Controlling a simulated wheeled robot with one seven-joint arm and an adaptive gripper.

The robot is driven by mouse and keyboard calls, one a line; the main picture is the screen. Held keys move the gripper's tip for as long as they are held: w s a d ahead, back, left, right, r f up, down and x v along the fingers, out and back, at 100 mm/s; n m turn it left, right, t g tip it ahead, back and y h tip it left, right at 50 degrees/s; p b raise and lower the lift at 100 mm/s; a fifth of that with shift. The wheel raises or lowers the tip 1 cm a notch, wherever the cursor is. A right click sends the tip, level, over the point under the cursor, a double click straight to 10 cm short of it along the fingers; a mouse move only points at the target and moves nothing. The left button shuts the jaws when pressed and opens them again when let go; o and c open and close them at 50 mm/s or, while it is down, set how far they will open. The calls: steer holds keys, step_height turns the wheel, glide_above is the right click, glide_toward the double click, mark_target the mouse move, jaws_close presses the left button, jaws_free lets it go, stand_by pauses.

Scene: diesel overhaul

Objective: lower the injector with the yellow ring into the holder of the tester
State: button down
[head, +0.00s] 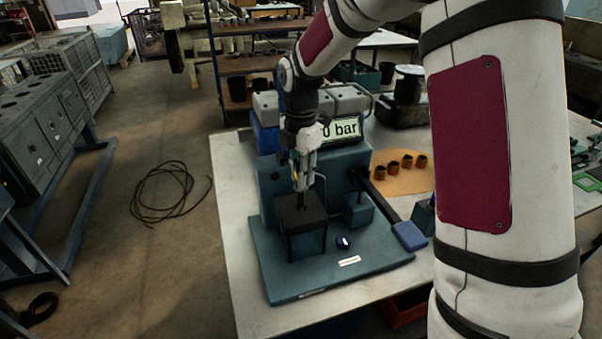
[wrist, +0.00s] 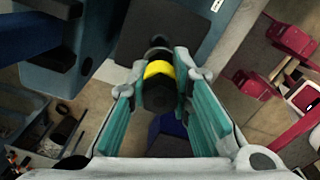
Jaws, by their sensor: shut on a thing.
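The injector with the yellow ring (wrist: 160,69) is dark and stands between my gripper's two fingers in the wrist view. My gripper (head: 303,180) is shut on it and points down over the tester. It also shows in the wrist view (wrist: 158,84), with teal pads on both sides of the injector. The tester (head: 378,262) is a teal bench unit with a pressure display reading in bar. Its holder, a dark square-topped block (head: 301,219), is directly below my gripper. The injector's dark lower end meets the block's top in the head view; I cannot tell how deep it is.
The tester's lever with a blue pad (head: 409,236) sticks out to the right. The light table (head: 240,250) is clear left of the tester. A cable coil (head: 165,190) lies on the floor.

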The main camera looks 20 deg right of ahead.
mark_target(301, 193)
steer(key=shift+f, duration=1.95)
stand_by(0.4)
steer(key=shift+f, duration=1.2)
steer(key=c, duration=1.4)
jaws_free()
steer(key=shift+o, duration=0.6)
steer(key=o, duration=0.3)
